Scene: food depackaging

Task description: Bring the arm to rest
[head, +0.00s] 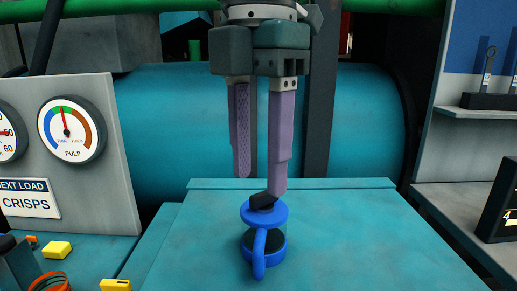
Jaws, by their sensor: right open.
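My right gripper (260,185) hangs from the top of the head view, its two long purple fingers pointing down. The fingers are apart with nothing between them. Just below the fingertips, a blue round handled object (264,245) with a dark knob on top stands on the teal surface (340,235). One fingertip overlaps the dark knob in the picture; I cannot tell whether they touch. My left gripper is not in view.
At left, a grey panel (105,130) carries a PULP gauge (71,130). Yellow blocks (57,250) and an orange coil (50,283) lie at lower left. A large teal cylinder (160,120) stands behind. Grey shelves (485,113) are at right. The teal top is otherwise clear.

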